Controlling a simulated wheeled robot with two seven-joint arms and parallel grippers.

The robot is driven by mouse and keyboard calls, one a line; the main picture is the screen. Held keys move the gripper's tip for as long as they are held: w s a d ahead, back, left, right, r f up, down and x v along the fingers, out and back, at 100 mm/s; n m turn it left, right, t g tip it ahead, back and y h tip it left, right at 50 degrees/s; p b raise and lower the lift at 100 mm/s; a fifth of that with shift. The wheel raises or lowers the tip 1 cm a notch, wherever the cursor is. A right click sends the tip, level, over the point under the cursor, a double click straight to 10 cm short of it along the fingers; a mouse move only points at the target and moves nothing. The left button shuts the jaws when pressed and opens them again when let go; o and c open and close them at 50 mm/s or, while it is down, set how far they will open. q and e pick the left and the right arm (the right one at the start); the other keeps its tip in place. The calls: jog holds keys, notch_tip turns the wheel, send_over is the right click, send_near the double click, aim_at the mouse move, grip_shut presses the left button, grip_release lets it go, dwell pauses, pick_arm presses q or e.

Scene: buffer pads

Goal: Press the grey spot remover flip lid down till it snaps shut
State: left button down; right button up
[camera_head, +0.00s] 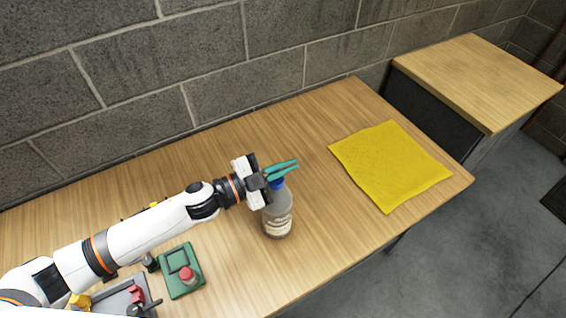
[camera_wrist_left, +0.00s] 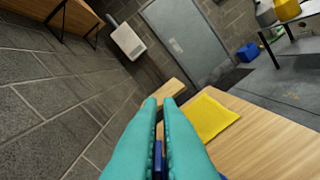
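The spot remover bottle (camera_head: 278,213) stands upright on the table, a grey bottle with a pale label and a blue top (camera_head: 279,183). My left gripper (camera_head: 297,167) is right at the top of the bottle, its teal fingers just above or against the blue top; I cannot tell if they touch. The fingers hide part of the top, so the flip lid's state is unclear. In the left wrist view the fingers (camera_wrist_left: 160,101) lie nearly together with a thin gap, nothing gripped, and a blue patch (camera_wrist_left: 158,155) shows between them. My right gripper is not in view.
A yellow cloth (camera_head: 390,164) lies flat to the right. A green block with a red knob (camera_head: 181,270) and a grey tray (camera_head: 118,300) with small items lie near my left arm. A wood-topped cabinet (camera_head: 478,75) stands beyond. Bare table surrounds the bottle; a block wall runs behind.

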pick_arm(q)
jog(key=shift+s+d+f+m+b, duration=0.1)
jog(key=shift+s+f+m+b, duration=0.1)
jog(key=shift+m, duration=0.6)
jog(key=shift+s+d+f+m+b, duration=0.1)
jog(key=shift+s+f+m, duration=0.1)
jog(key=shift+m, duration=0.6)
jog(key=c, duration=1.6)
grip_release()
